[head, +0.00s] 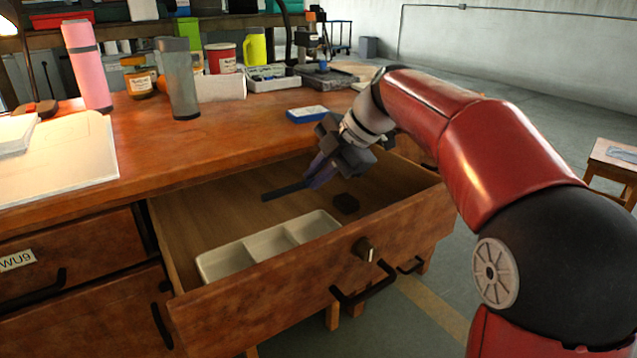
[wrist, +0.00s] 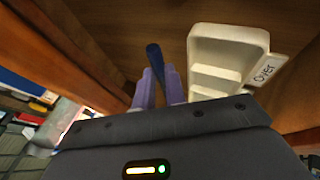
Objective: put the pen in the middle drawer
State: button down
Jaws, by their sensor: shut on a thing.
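The open drawer (head: 180,230) sticks out from the wooden desk, and my gripper (head: 312,180) is over its inside. My gripper is shut on the pen (head: 283,191), a dark slim stick pointing left. In the wrist view the pen (wrist: 154,60) shows dark blue between the two purple fingers (wrist: 159,88). A white tray with compartments (head: 215,265) lies in the front of the drawer, and it also shows right of the pen in the wrist view (wrist: 200,48). I cannot tell whether the pen touches the drawer floor.
Shut drawers with black handles are at the left (head: 75,250). The desktop (head: 190,150) holds a pink bottle (head: 87,65), a grey tumbler (head: 178,80) and a blue-white box (head: 307,114).

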jog(key=shift+f, duration=0.65)
jog(key=shift+f+b, duration=0.5)
jog(key=shift+b, duration=0.1)
jog(key=shift+f, duration=0.15)
jog(key=c, duration=1.5)
grip_release()
jog(key=shift+o, duration=0.2)
